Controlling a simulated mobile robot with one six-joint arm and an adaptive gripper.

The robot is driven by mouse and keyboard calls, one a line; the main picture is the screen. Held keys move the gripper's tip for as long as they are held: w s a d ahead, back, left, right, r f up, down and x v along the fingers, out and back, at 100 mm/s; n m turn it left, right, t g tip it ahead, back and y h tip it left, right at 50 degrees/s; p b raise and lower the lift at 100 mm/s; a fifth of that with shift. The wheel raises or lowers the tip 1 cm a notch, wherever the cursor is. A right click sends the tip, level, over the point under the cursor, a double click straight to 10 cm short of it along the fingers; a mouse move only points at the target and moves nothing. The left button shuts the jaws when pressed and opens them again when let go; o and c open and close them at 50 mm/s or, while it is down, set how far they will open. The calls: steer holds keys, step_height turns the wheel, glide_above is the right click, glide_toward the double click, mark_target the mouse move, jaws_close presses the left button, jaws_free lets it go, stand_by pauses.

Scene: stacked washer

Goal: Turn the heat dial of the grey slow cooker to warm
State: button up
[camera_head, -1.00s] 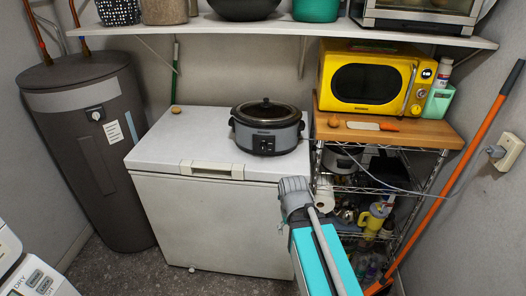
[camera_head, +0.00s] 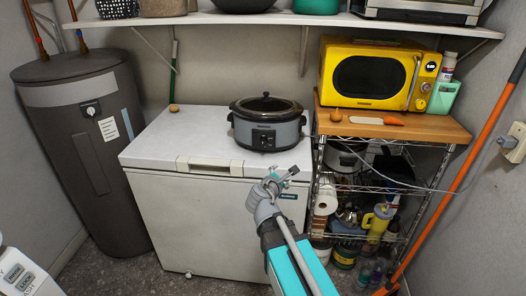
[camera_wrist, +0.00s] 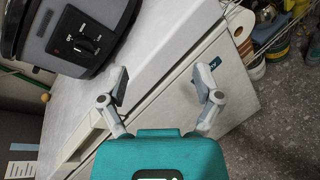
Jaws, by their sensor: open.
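The grey slow cooker (camera_head: 267,124) with a dark lid stands on the white chest freezer, near its right end. Its heat dial (camera_head: 264,139) is on the black front panel. In the wrist view the cooker (camera_wrist: 75,35) fills the upper left, and the dial (camera_wrist: 84,44) shows as a dark knob; its exact setting is too small to read. My gripper (camera_head: 285,177) is in front of the freezer, below and to the right of the cooker. In the wrist view my gripper (camera_wrist: 163,90) is open and empty, with the dial outside its fingers to the upper left.
The white chest freezer (camera_head: 215,210) has a protruding handle (camera_head: 209,166) at its front edge. A wire rack (camera_head: 345,210) on the right carries a wooden top with a yellow microwave (camera_head: 372,76). A shelf (camera_head: 250,20) hangs above. The freezer top left of the cooker is mostly clear.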

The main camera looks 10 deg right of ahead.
mark_target(263, 145)
steer(key=w+a+r+n+t+y+b, duration=0.2)
steer(key=a+n, duration=0.5)
steer(key=n, duration=0.4)
steer(key=t+y, duration=0.1)
steer(key=t, duration=0.1)
steer(key=shift+w+a+r+t, duration=0.15)
steer(key=shift+w+a+t, duration=0.15)
steer(key=shift+w, duration=0.1)
steer(key=shift+w, duration=0.1)
steer(key=x, duration=1.3)
steer(key=shift+w, duration=0.35)
jaws_close()
